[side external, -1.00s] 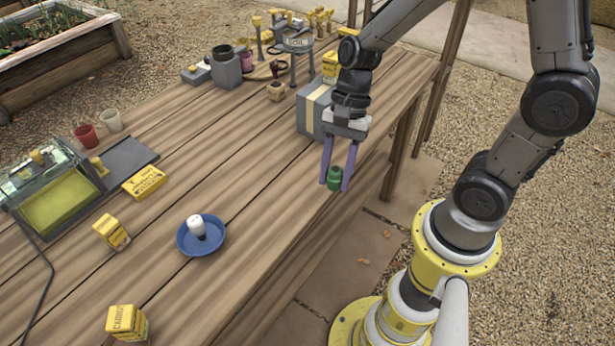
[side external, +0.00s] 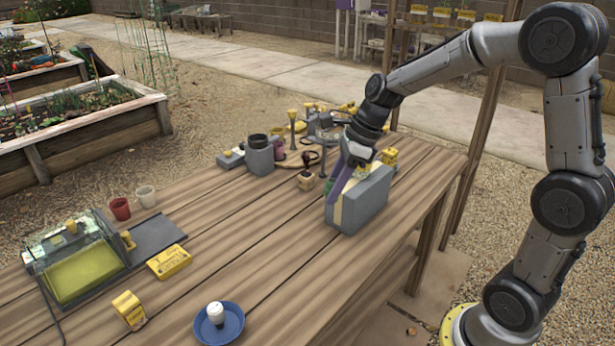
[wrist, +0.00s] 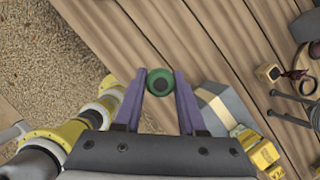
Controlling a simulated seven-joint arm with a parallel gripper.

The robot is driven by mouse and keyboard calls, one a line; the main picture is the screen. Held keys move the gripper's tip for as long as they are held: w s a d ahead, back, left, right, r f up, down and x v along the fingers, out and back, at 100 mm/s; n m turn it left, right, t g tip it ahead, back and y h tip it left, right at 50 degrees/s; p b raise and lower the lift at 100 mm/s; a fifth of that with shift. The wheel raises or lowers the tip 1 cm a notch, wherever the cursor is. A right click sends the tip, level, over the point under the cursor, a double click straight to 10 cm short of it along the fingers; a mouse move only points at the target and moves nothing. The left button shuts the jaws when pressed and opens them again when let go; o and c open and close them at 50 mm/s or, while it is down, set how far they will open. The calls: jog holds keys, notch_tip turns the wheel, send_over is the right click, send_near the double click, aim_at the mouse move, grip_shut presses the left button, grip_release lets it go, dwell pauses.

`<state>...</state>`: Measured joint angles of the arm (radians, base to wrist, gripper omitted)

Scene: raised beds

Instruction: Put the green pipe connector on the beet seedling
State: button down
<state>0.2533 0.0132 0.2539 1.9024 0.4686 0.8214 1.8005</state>
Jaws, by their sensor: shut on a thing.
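The green pipe connector (wrist: 159,82) is between the purple fingertips of my gripper (wrist: 160,86), which is shut on it. In the side view, only a sliver of the connector (side external: 328,186) shows beside a finger of my gripper (side external: 334,188), at the left of a grey box. I cannot make out a beet seedling for certain. A small tan block (side external: 306,181) with a dark, reddish top stands left of the gripper and may be it. The block also shows at the upper right of the wrist view (wrist: 268,72), apart from the connector.
The grey box (side external: 366,204) with a cream band stands close to my gripper. Behind are a grey pot (side external: 260,158) and several yellow-topped tools. A blue dish (side external: 236,326) with a white bottle lies at the front.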

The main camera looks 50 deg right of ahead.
jog(key=w+d+r+m+t+h, duration=0.15)
jog(key=w+d+m, duration=0.25)
jog(key=w+d, duration=0.45)
jog(key=m, duration=0.2)
send_near(303, 173)
jog(key=shift+w+a+f+g+h, duration=0.25)
jog(key=shift+w+a+f, duration=0.25)
jog(key=shift+w+a, duration=0.3)
jog(key=shift+w+d+f, duration=0.2)
jog(key=shift+w+f, duration=0.2)
jog(key=shift+f, duration=1.65)
jog(key=shift+f, duration=0.1)
jog(key=shift+c, duration=2.4)
grip_release()
